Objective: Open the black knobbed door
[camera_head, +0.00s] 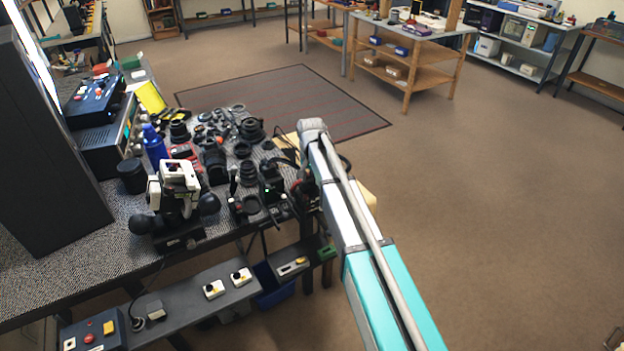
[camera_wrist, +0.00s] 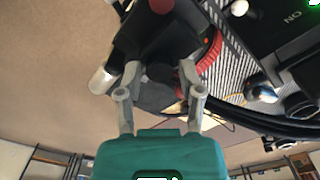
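In the wrist view my gripper (camera_wrist: 160,73) has its two grey fingers spread apart. A small dark round knob (camera_wrist: 160,72) shows between the fingertips, on or in front of a black part (camera_wrist: 150,40); I cannot tell whether the fingers touch it. I cannot tell for sure whether this black part is the door. A dark red round piece (camera_wrist: 161,5) is at its top and a red ribbed ring (camera_wrist: 210,52) at its right. In the head view my arm reaches the right end of the workbench, and the gripper is mostly hidden behind it.
The speckled workbench (camera_head: 125,205) is crowded with black lens parts (camera_head: 213,160). A white and black device (camera_head: 178,185) and a blue bottle (camera_head: 154,145) stand there too. A tall black panel (camera_head: 40,150) rises at left. Open brown floor (camera_head: 500,210) lies to the right.

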